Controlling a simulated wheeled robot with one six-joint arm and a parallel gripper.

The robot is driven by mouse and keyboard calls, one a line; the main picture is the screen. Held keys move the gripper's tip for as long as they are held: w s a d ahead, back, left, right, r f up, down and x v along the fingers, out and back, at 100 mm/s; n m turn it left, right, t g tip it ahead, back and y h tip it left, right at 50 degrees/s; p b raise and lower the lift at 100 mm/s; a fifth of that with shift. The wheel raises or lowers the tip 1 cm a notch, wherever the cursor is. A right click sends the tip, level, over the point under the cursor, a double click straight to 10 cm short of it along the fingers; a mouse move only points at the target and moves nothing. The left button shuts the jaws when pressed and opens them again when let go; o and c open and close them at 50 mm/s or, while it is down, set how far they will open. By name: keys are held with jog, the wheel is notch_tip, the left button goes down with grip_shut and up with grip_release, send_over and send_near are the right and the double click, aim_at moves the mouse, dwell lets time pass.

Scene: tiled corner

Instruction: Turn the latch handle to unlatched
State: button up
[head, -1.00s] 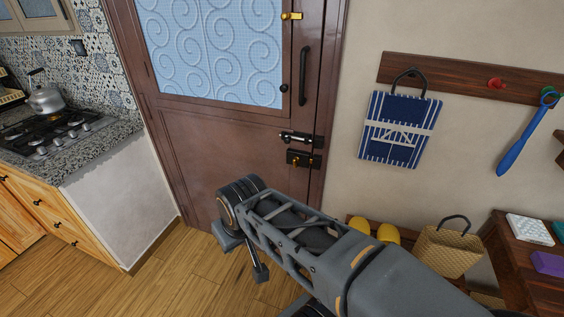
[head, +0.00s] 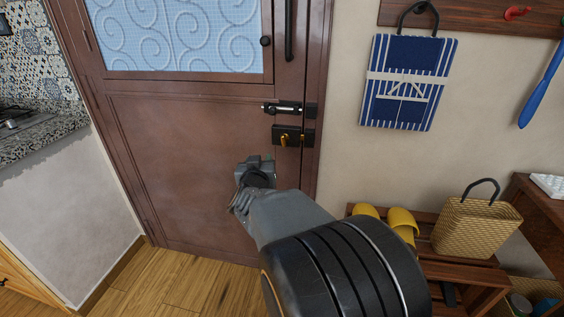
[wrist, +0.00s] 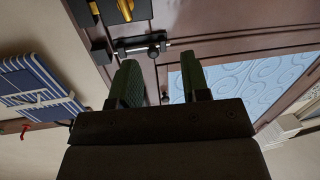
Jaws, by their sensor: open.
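A black latch plate with a small brass handle (head: 284,140) is on the right side of the brown door (head: 180,150) in the head view. The brass handle also shows at the top of the wrist view (wrist: 125,9). A silver slide bolt (head: 282,108) is mounted just above it and also shows in the wrist view (wrist: 142,45). My gripper (head: 256,163) is below and left of the brass handle in the head view, apart from it. In the wrist view my gripper (wrist: 161,82) has its two fingers spread with nothing between them. The handle's exact angle is too small to tell.
A black door pull (head: 289,30) is above the bolt. A blue striped bag (head: 407,82) hangs on the wall to the right. A wooden bench with yellow slippers (head: 402,220) and a woven basket (head: 475,228) stands at lower right. A stone-topped counter (head: 45,140) is at left.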

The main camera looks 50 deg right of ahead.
aim_at(283, 141)
jog(key=w+d+b, duration=0.1)
jog(key=d, duration=0.4)
jog(key=w+d+m+g+h+b, duration=0.1)
jog(key=w+d, duration=0.1)
jog(key=d, duration=0.2)
jog(key=w+d+f+h+b, duration=0.1)
jog(key=w+d, duration=0.1)
jog(key=d, duration=0.3)
jog(key=shift+d+f+g, duration=0.1)
jog(key=shift+d+g, duration=0.2)
grip_shut()
